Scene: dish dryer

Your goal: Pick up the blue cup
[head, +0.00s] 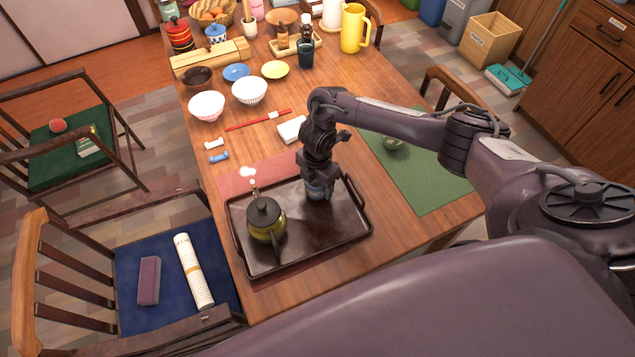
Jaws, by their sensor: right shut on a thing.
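The blue cup (317,192) is on the dark tray (305,244), toward the tray's back right. It is a small cup, mostly hidden under my right gripper. My right gripper (317,184) points straight down from above and is shut on the cup. I cannot tell whether the cup still touches the tray. My left gripper is not in the head view.
A green teapot with a dark lid (265,220) stands on the tray, left of the cup. A white cloth (292,129) and red chopsticks (258,120) lie behind the tray. Bowls (206,105) and a yellow pitcher (353,30) stand farther back. A green placemat (425,180) lies right.

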